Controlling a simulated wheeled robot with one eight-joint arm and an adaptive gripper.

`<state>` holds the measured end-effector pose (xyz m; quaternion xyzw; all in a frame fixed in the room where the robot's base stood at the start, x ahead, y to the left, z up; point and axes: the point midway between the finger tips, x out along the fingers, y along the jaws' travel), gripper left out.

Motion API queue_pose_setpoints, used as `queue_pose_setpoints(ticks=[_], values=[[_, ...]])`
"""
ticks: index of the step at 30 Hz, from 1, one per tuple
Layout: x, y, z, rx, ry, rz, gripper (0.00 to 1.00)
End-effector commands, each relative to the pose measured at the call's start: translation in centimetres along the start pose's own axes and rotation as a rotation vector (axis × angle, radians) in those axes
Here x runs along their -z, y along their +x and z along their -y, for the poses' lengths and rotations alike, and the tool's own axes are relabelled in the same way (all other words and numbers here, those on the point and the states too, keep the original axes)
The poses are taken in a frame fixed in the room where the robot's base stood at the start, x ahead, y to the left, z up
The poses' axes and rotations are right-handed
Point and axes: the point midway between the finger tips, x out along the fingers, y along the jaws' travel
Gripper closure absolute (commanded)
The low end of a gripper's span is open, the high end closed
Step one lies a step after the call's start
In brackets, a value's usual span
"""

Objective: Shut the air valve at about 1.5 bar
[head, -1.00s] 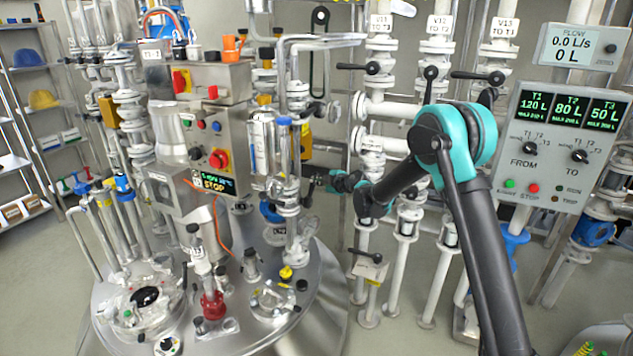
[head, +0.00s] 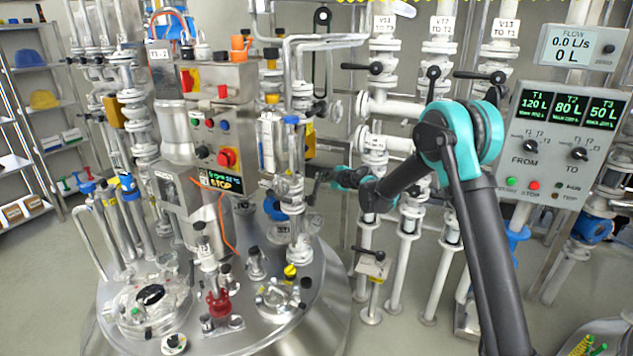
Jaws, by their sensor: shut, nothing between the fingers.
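My gripper (head: 316,183) is small and dark in the head view, at the end of my teal and black arm. It is shut with nothing between its fingers. It points left, at the right side of the vertical pipe assembly (head: 296,222) on the steel tank's lid. Whether it touches a fitting there is too small to tell. I cannot tell for sure which fitting is the air valve. No pressure gauge reading in bar is legible.
The steel tank lid (head: 262,325) carries several fittings, a red-based valve (head: 219,303) and a yellow knob (head: 290,271). A control box (head: 218,110) with a red knob stands above it. White pipework (head: 390,108) with black-handled valves rises behind my arm. A pump panel (head: 550,145) is at right.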

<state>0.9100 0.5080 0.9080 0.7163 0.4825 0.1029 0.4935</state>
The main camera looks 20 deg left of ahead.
Motion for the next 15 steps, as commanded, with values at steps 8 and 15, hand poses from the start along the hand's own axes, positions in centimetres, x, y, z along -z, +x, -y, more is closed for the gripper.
queue_pose_setpoints(ticks=[8, 15], values=[[-0.3, -3.6, -0.7, -0.001, 0.0, 0.002, 1.0], [-0.3, -7.4, -1.0, -0.001, 0.001, 0.003, 1.0]])
